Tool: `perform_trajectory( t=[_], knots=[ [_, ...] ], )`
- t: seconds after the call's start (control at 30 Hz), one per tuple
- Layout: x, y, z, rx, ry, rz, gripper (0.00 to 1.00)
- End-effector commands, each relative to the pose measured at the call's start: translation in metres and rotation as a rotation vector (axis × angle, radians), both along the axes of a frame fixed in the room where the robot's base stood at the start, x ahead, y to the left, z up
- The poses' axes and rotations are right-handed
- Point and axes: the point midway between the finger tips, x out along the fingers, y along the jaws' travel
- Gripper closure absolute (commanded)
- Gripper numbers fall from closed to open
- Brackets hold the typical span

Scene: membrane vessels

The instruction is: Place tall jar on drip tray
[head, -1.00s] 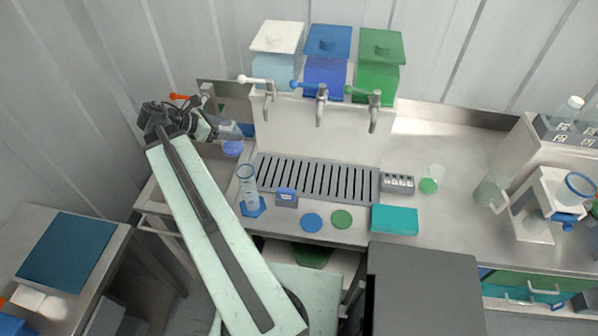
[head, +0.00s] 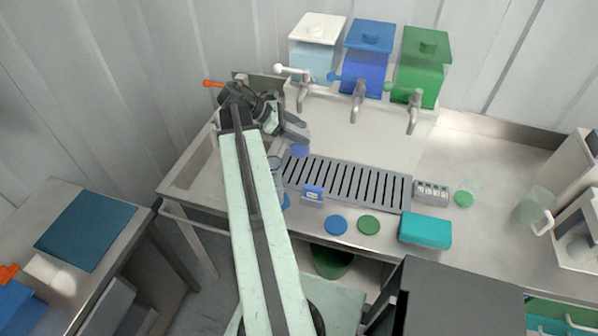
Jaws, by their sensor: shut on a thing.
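My gripper (head: 296,130) is at the back left of the counter, shut on the tall jar. Only the jar's blue end (head: 300,150) shows clearly; the gripper hides most of the rest. The drip tray (head: 346,182) is a long grey slotted grille below the taps. The jar's blue end appears by the tray's back left corner. I cannot tell how high the jar is above the tray. The tray looks empty.
White, blue and green tanks (head: 422,75) with taps (head: 414,112) stand behind the tray. My arm partly hides a clear cylinder (head: 274,162) at the tray's left. A blue label block (head: 313,193), blue and green discs (head: 368,225) and a teal box (head: 425,231) lie in front.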

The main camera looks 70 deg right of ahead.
Motion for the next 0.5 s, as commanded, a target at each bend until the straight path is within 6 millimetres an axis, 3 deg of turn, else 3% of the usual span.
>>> perform_trajectory(
  t=[0.3, 0.5],
  knots=[
    [0.001, 0.0, -0.061, 0.0, 0.0, 0.004, 0.8],
    [0.001, 0.0, -0.064, 0.001, 0.0, 0.004, 0.8]
  ],
)
